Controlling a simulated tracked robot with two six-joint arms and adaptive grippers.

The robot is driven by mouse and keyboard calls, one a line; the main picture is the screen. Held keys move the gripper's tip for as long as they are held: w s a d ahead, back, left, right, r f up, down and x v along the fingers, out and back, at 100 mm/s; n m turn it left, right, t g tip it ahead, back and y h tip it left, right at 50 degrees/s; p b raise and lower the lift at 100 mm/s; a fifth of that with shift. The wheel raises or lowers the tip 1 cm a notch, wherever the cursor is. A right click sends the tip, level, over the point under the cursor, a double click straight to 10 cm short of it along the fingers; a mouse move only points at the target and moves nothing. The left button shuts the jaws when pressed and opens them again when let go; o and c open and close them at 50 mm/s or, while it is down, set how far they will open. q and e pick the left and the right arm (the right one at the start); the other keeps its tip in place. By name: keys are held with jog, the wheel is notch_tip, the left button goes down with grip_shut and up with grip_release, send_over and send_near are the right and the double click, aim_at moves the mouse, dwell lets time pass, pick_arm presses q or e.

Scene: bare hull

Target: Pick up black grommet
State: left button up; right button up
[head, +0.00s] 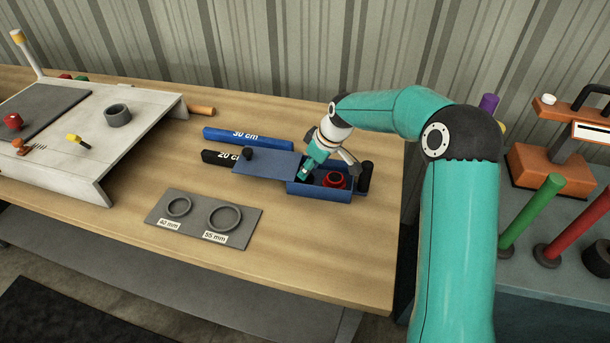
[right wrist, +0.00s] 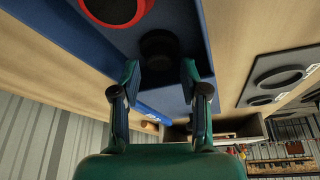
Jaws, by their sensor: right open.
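A blue box (head: 320,191) stands on the wooden bench with its blue lid (head: 262,165) slid to the left, so its right part is open. In the right wrist view a dark round piece, which looks like the black grommet (right wrist: 160,47), lies in the box just beyond my fingertips. My right gripper (right wrist: 160,76) is open and points down into the box, with nothing between its fingers. In the head view the gripper (head: 308,168) hides most of the grommet. My left gripper is not in view.
A red ring-shaped piece (head: 334,181) lies in the box beside the grommet. A black cylinder (head: 364,176) is at the box's right end. A grey gauge plate (head: 203,217) lies in front. Blue (head: 248,139) and black bars lie left. The front right of the bench is clear.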

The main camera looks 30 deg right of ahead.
jog(key=shift+x, duration=1.25)
jog(key=c, duration=0.7)
jog(key=shift+r, duration=0.1)
jog(key=shift+s+d+r+b, duration=0.1)
jog(key=shift+d+r+b, duration=0.05)
jog(key=shift+r+b, duration=0.2)
notch_tip(320, 180, up, 10)
jog(key=s+d+b, duration=0.5)
jog(key=s+d, duration=0.8)
jog(key=s, duration=0.1)
jog(key=shift+d+r, duration=0.35)
